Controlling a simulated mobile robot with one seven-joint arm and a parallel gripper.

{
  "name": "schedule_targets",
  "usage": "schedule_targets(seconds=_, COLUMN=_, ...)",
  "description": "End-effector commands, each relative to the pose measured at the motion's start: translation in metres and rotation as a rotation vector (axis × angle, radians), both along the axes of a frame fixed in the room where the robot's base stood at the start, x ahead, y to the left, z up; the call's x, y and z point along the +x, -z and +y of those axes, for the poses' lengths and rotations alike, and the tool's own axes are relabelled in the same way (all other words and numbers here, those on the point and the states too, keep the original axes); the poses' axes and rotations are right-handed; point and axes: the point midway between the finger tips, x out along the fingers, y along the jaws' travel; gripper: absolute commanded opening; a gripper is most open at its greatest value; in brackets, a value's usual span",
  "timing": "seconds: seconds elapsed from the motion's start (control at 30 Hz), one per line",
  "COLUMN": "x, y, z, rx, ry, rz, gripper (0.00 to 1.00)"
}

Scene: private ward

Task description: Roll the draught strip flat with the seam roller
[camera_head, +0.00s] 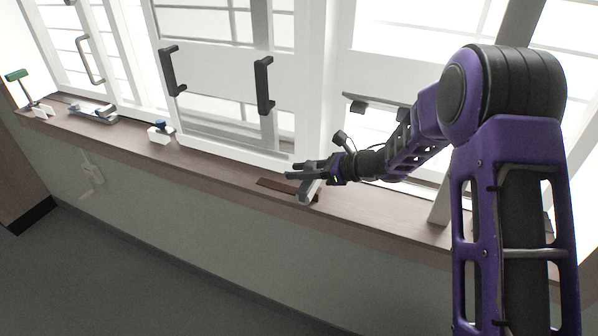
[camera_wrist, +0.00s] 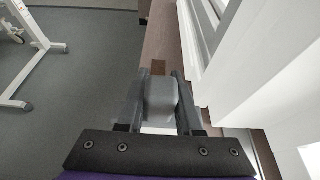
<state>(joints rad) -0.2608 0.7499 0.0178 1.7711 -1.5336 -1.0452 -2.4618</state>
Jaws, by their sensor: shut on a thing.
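My gripper (camera_head: 291,171) is over the window sill in the head view, its fingers pointing left. It is shut on a grey rounded block, seemingly the seam roller (camera_head: 308,192). In the wrist view the grey block (camera_wrist: 161,101) sits between the two fingers, and its lower part is hidden. The draught strip, a flat dark brown piece (camera_head: 271,184), lies on the sill under and beside the roller. A brown patch of it also shows just past the block in the wrist view (camera_wrist: 158,67). I cannot tell whether the roller touches it.
The long brown sill (camera_head: 220,166) runs below white sliding windows with black handles (camera_head: 264,85). Further left stand a white block with a blue top (camera_head: 160,133), a tray of small things (camera_head: 92,113) and a green-topped tool (camera_head: 17,75). The sill between is bare.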

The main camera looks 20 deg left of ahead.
Motion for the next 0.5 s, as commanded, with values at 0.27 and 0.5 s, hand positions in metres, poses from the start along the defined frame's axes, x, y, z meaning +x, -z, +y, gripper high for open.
schedule_targets(seconds=0.27, x=0.001, y=-0.039, z=0.0, rx=0.003, ry=0.001, rz=-0.004, gripper=0.0)
schedule_targets(seconds=0.5, x=0.001, y=-0.062, z=0.0, rx=0.003, ry=0.001, rz=-0.004, gripper=0.0)
